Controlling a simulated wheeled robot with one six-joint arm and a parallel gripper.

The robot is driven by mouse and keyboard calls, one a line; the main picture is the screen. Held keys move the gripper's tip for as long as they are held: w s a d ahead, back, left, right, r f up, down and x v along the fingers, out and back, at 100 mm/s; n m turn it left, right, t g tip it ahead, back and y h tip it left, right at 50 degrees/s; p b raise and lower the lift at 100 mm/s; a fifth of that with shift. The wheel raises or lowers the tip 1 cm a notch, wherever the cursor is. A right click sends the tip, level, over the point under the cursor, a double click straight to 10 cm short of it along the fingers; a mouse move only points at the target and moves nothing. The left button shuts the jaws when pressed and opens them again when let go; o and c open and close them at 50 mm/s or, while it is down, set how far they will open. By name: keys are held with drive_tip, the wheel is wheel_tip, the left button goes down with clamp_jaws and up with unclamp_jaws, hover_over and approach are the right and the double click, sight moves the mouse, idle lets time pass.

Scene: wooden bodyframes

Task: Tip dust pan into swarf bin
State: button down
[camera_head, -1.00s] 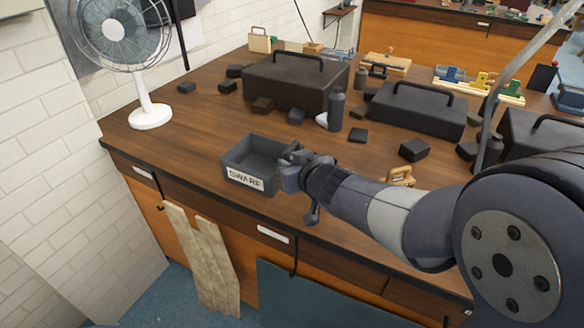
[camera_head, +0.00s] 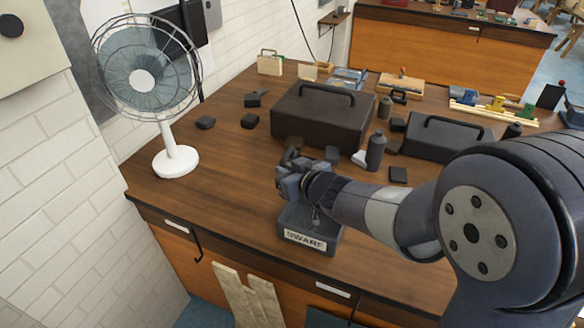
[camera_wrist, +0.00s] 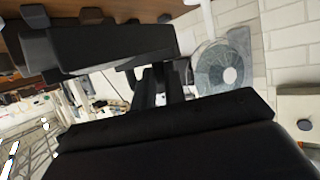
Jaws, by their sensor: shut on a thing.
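The swarf bin (camera_head: 309,243) is a dark grey open box with a white SWARF label, near the front edge of the wooden bench. My gripper (camera_head: 289,181) is above the bin's back left part, and my wrist hides most of its opening. The gripper is shut on the dust pan, which is mostly hidden; a dark piece shows just behind the jaws in the head view. In the wrist view the scene is upside down, and dark fingers (camera_wrist: 163,84) show in the middle. Any swarf in the pan or bin cannot be made out.
A large dark case (camera_head: 322,117) stands behind the bin, with a grey bottle (camera_head: 376,151) to its right and another case (camera_head: 447,138) farther right. A white fan (camera_head: 150,80) stands at the left. Small dark blocks lie around. The bench between fan and bin is clear.

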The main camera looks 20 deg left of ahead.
drive_tip(key=shift+d+t+y+b, duration=0.3)
drive_tip(key=shift+d+y+b, duration=0.2)
drive_tip(key=shift+b, duration=0.9)
drive_tip(key=d+m+y+b, duration=0.1)
drive_tip(key=b, duration=0.2)
drive_tip(key=d+m+t+y+b, duration=0.1)
drive_tip(key=b, duration=0.2)
drive_tip(key=r+m+t+y+b, duration=0.1)
drive_tip(key=b, duration=0.2)
drive_tip(key=shift+s+d+y, duration=0.25)
drive_tip(key=shift+d+y, duration=0.15)
drive_tip(key=d+m+t+b, duration=0.1)
drive_tip(key=b, duration=0.3)
drive_tip(key=d+m+t+y+b, duration=0.1)
drive_tip(key=t+b, duration=0.1)
drive_tip(key=b, duration=0.2)
drive_tip(key=d+m+t+y+b, duration=0.1)
drive_tip(key=b, duration=0.2)
drive_tip(key=shift+s+d+f+m+b, duration=0.25)
drive_tip(key=shift+d+m+b, duration=0.05)
drive_tip(key=shift+m+b, duration=0.1)
drive_tip(key=shift+d+m+t+b, duration=0.35)
drive_tip(key=shift+t+b, duration=0.25)
drive_tip(key=shift+b, duration=0.3)
drive_tip(key=shift+r+m, duration=0.15)
drive_tip(key=shift+m, duration=0.1)
drive_tip(key=shift+r, duration=0.1)
